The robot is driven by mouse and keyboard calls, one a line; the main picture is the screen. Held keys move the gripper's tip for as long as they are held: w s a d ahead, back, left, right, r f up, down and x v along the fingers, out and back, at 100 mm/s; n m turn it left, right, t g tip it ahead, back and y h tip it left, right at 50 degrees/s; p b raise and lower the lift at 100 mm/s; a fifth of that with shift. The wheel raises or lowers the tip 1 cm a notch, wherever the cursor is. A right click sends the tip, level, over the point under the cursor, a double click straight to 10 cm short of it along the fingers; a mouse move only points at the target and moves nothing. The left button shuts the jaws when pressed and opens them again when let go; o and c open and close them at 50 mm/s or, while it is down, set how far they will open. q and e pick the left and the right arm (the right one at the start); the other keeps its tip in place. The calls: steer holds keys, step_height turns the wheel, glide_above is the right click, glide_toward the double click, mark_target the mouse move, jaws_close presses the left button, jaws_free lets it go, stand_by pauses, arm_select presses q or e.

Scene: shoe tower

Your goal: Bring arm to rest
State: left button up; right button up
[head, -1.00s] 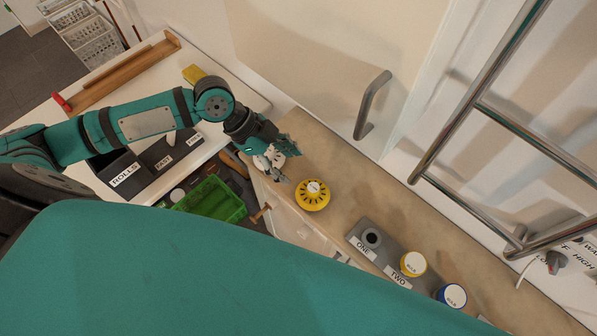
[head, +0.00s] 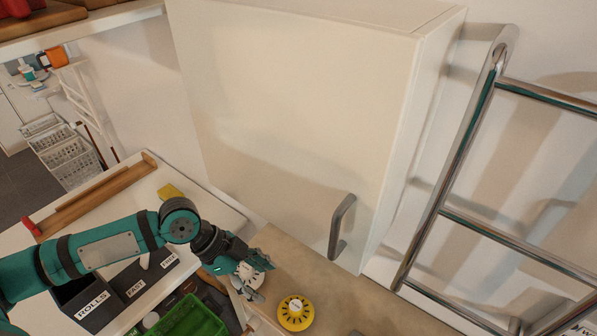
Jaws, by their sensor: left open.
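My left arm comes in from the left in the head view, over the white table. My left gripper (head: 258,284) is open and empty, just above the near-left end of the beige counter. A yellow round item (head: 296,313) with dark slots and a white centre sits on the counter to the right of the gripper, apart from it. My right gripper is not in view.
A white cabinet (head: 290,120) with a grey handle (head: 341,227) hangs above the counter. A chrome rail (head: 452,160) stands at right. A labelled dark box (head: 90,303), a wooden tray (head: 95,195), a yellow block (head: 170,191) and a green crate (head: 190,318) are at left.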

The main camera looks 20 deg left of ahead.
arm_select(q)
steer(key=s+d+f+n+t+y, duration=0.1)
steer(key=s+d+f+n+t, duration=0.1)
steer(key=s+d+f+n, duration=0.45)
steer(key=s+a+n+y, duration=0.6)
steer(key=a+n, duration=0.2)
step_height(320, 180, down, 29)
steer(key=s+g+b, duration=0.1)
steer(key=b, duration=0.3)
steer(key=s+a+f+m+g+b, duration=0.1)
steer(key=s+a+f+b, duration=0.1)
steer(key=s+f, duration=1.4)
step_height(320, 180, down, 4)
steer(key=shift+s+a+f+b, duration=0.15)
steer(key=shift+s+a+b, duration=0.25)
steer(key=shift+b, duration=0.2)
